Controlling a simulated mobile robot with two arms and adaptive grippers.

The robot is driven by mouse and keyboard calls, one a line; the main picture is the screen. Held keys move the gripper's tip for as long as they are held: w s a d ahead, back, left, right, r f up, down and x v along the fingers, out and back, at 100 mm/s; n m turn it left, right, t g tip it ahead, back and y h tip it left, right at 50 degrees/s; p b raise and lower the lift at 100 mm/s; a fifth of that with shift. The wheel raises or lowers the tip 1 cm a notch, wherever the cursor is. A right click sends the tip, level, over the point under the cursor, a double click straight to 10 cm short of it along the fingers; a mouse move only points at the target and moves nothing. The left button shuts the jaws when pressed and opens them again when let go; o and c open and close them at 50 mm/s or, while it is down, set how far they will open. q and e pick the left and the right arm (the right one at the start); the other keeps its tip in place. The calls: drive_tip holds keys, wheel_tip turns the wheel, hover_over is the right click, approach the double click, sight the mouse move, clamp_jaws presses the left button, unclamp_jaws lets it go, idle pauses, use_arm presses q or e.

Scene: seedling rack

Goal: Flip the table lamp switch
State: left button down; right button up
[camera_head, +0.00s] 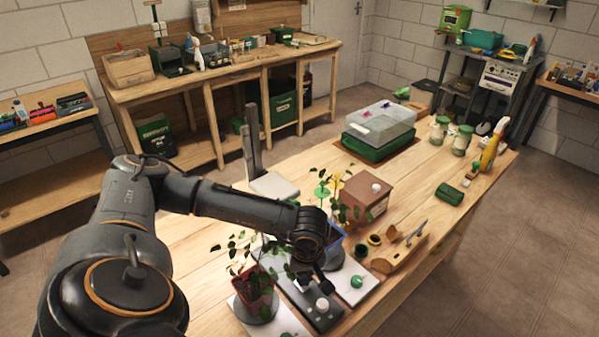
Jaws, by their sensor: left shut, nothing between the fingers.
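My left gripper (312,278) is low over the near part of the wooden table, among potted plants. Its dark fingers look shut and empty, just above a dark panel (325,321) with a pale knob (322,305). Whether the fingers touch the panel, I cannot tell. A white panel (352,296) with a green knob (357,282) lies to its right. I cannot make out a lamp for certain; a grey upright (251,140) with a pale flat part (274,186) stands at the table's far left edge. The right gripper is out of view.
The table's right front is mostly clear.

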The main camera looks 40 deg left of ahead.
sight(304, 288)
use_arm(q)
drive_tip(key=shift+r+p, duration=1.45)
drive_tip(key=shift+r, duration=1.25)
